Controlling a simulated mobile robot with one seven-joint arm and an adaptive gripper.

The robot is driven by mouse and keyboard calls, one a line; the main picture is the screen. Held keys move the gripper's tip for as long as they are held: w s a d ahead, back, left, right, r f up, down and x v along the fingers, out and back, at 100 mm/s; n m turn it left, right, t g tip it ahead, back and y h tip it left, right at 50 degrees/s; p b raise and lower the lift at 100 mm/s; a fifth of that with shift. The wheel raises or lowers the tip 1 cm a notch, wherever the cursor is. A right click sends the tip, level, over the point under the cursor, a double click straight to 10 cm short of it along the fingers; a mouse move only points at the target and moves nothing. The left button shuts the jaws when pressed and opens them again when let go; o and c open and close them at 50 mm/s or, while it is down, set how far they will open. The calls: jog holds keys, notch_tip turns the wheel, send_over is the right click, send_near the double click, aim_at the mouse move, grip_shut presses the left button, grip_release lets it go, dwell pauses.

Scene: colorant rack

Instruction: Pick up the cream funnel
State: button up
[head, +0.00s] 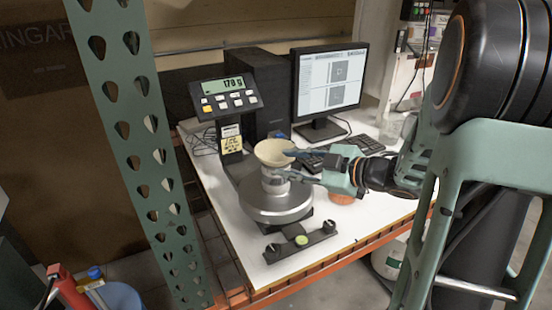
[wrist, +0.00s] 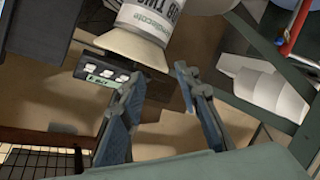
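The cream funnel (head: 274,151) sits wide end up on top of a light-coloured can (head: 273,181), which stands on the round silver scale plate (head: 276,204). In the wrist view the funnel (wrist: 128,46) appears upside down under the lettered white container (wrist: 160,22), just beyond my fingertips. My gripper (head: 286,164) comes in from the right, with blue-grey fingers. Its two fingers (wrist: 160,72) are apart, with nothing held between them. In the head view the fingers are beside and partly in front of the funnel and can, so contact cannot be told.
The scale's display (head: 226,87) stands behind left of the plate. A monitor (head: 328,82) and keyboard (head: 363,144) are behind the gripper. An orange-red round item (head: 341,198) lies under my wrist. A green perforated post (head: 140,140) rises at left. The table's front right is fairly clear.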

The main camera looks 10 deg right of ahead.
aim_at(269, 161)
jog(key=p+x, duration=0.1)
jog(key=x, duration=0.6)
grip_shut()
